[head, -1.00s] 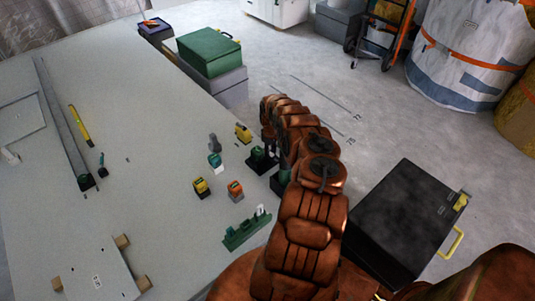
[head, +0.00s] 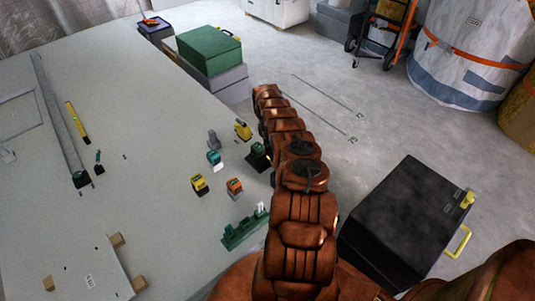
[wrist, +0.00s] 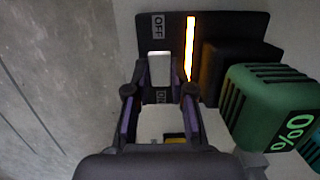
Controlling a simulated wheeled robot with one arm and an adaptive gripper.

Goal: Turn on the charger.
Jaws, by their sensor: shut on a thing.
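The black charger (wrist: 225,32) fills the top of the wrist view, with an OFF label at the top and an ON label lower down. A white switch piece (wrist: 159,67) sits just below OFF. My gripper (wrist: 159,80) is shut on it, one finger on each side. An orange strip glows beside the switch. A green battery (wrist: 270,105) reading 0% sits at the charger's right. In the head view the charger (head: 258,158) stands at the table's right edge, partly behind my arm, which hides my gripper.
Yellow (head: 199,184), orange (head: 235,187) and teal (head: 215,159) blocks stand on the table (head: 150,150) left of the charger. A green rack (head: 245,230) is nearer. A black case (head: 405,215) stands right of my arm. The table's middle is clear.

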